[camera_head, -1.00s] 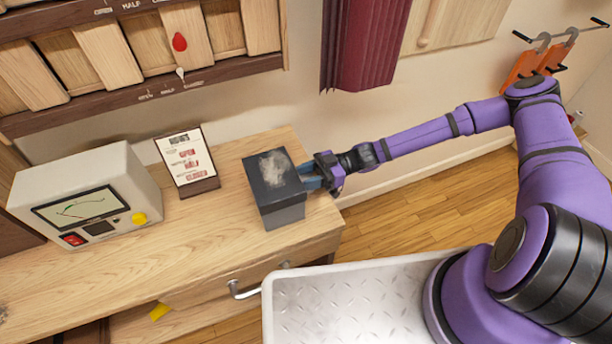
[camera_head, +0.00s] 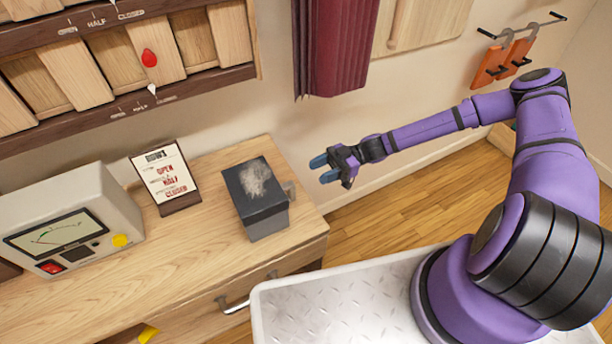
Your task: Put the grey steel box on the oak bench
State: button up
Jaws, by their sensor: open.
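The grey steel box (camera_head: 266,222) stands upright on the oak bench (camera_head: 190,262), close to the bench's right end. Its top is dark with a pale, rough patch. A small grey tab shows at its right side. My gripper (camera_head: 319,169) is to the right of the box, apart from it, above the bench's right end or just past it. Its blue-tipped fingers are open and empty, pointing left toward the box.
A meter console (camera_head: 64,235) stands at the bench's left, with a sign card (camera_head: 164,175) between it and the box. A drawer handle (camera_head: 247,293) sticks out in front. A dark red curtain (camera_head: 337,45) hangs behind. Orange items (camera_head: 500,62) hang on the right wall.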

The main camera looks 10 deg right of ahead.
jog(key=shift+v, duration=0.8)
jog(key=s+d+r+m+t+h, duration=0.1)
jog(key=d+r+m+h, duration=0.3)
jog(key=r, duration=0.4)
jog(key=s+d+r+m+h, duration=0.25)
jog(key=r+h, duration=0.35)
jog(key=r, duration=0.3)
jog(key=s+d+r+m+t+h, duration=0.1)
jog(key=d+r+m+h, duration=0.35)
jog(key=r, duration=0.35)
jog(key=s+d+r+m+t+h, duration=0.2)
jog(key=s+r+m+t, duration=0.6)
jog(key=s+r, duration=0.9)
notch_tip(320, 180, up, 4)
jog(key=shift+s+f+m+h, duration=0.15)
jog(key=shift+m+h, duration=0.3)
jog(key=shift+m, duration=0.65)
jog(key=shift+a, duration=0.1)
